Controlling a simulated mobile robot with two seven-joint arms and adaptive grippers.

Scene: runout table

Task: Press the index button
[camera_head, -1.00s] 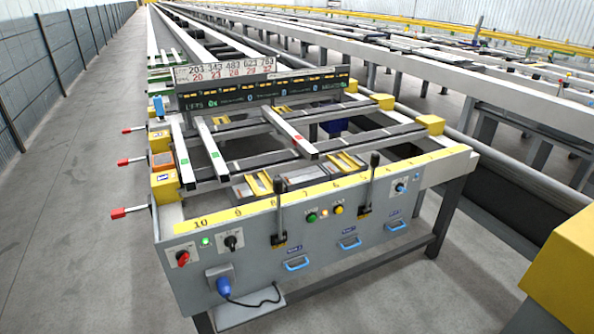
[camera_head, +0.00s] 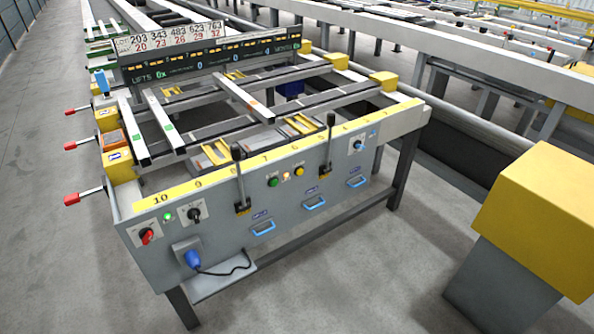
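The runout table's grey front panel (camera_head: 218,222) faces me from the left of centre. Near its middle are a green button (camera_head: 273,182) and an orange-yellow button (camera_head: 299,170), with a small lit lamp (camera_head: 286,175) between them. Their labels are too small to read, so I cannot tell which is the index button. Two upright black-knobbed levers, a left lever (camera_head: 239,180) and a right lever (camera_head: 327,145), flank them. Neither of my grippers is in view.
A red knob (camera_head: 147,236), black knob (camera_head: 195,214) and blue knob (camera_head: 357,145) are on the panel. Blue drawer-like handles (camera_head: 314,202) sit lower. A blue plug and shelf (camera_head: 215,280) project at left. A yellow-topped block (camera_head: 540,210) stands right. Floor before the table is clear.

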